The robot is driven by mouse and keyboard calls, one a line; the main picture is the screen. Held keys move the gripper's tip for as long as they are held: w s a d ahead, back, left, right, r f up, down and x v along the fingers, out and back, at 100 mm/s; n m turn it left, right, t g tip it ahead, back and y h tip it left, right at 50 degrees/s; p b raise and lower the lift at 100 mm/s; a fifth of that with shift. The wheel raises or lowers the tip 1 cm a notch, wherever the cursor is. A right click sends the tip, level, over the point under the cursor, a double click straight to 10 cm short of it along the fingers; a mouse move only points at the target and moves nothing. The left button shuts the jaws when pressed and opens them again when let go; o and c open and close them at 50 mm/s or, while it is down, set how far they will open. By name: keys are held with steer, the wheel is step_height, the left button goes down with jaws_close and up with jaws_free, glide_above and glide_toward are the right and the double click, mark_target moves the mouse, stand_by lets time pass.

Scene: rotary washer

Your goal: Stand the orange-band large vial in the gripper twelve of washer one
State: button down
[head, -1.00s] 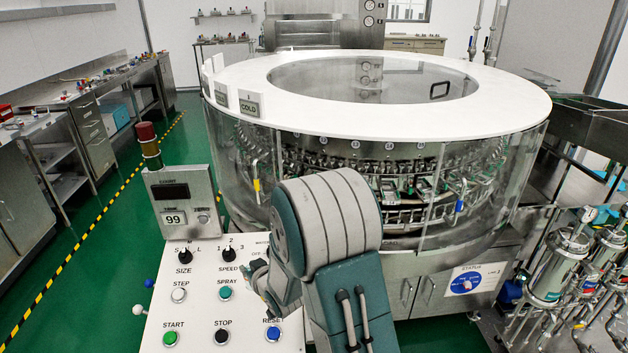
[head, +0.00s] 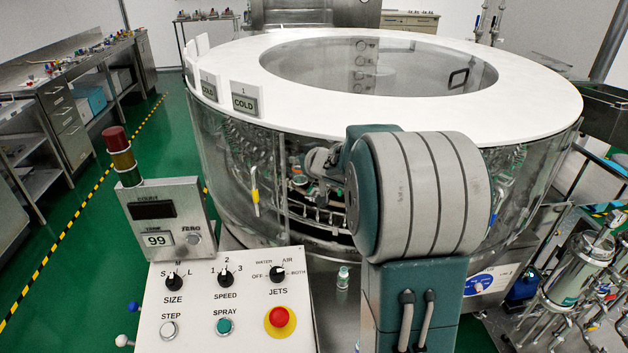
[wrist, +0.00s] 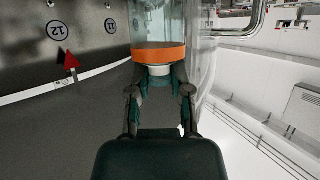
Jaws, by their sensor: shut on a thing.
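In the wrist view my gripper (wrist: 160,88) is shut on the large vial (wrist: 161,72) with the orange band (wrist: 160,53). The vial's pale neck is between the fingers and its clear body points away from my palm. A round number plate reading 12, upside down (wrist: 57,30), and a red pointer (wrist: 70,62) are on the metal wall to its left, apart from the vial. In the head view my forearm reaches into the front opening of washer one (head: 222,150); the gripper and vial are not clear there. The washer gripper for twelve cannot be picked out.
A clear curved guard and yellow-handled latch (head: 255,190) are left of my arm. The white top ring (head: 290,110) is above it. The control panel (head: 215,300) stands in front. A small vial (head: 343,277) stands on the ledge. Clear plastic (wrist: 200,60) is close to the held vial's right.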

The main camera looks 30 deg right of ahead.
steer(key=w+d+f, duration=0.2)
steer(key=d+f, duration=0.1)
steer(key=f, duration=0.1)
steer(key=w+d+f, duration=0.2)
steer(key=d+f, duration=0.1)
steer(key=f, duration=0.1)
steer(key=w+d+f, duration=0.3)
steer(key=d+f, duration=0.1)
steer(key=shift+d, duration=0.3)
steer(key=c, duration=0.5)
jaws_free()
steer(key=shift+a, duration=0.35)
steer(key=shift+c, duration=0.2)
steer(key=shift+d, duration=0.15)
